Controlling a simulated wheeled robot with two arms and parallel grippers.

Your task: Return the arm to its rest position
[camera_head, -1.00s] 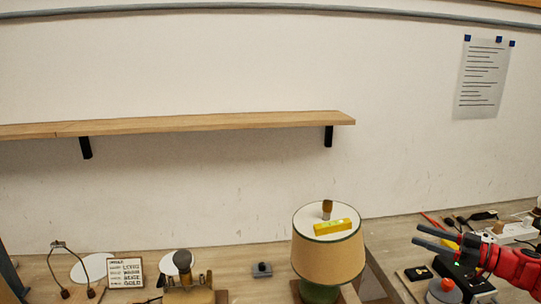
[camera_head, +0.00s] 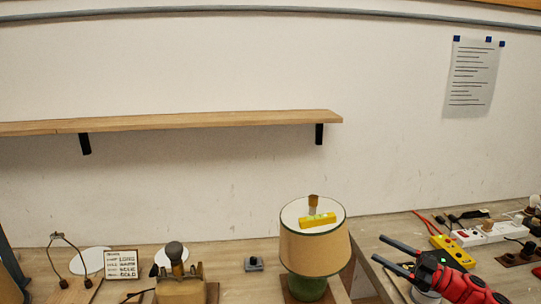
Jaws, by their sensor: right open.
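My right gripper (camera_head: 395,257) comes in from the lower right, red with two dark fingers. Its fingers are spread and nothing is between them. It hovers over the right part of the bench, to the right of the lamp (camera_head: 315,254), and does not touch it. The lamp has a tan shade and a green base. A small yellow level (camera_head: 317,220) lies on top of the shade. My left gripper is not in view.
A wooden shelf (camera_head: 200,122) is fixed to the wall. On the bench (camera_head: 225,258) are a sign card (camera_head: 121,264), a wire harp (camera_head: 62,262), a yellow meter (camera_head: 453,250) and a white power strip (camera_head: 490,234).

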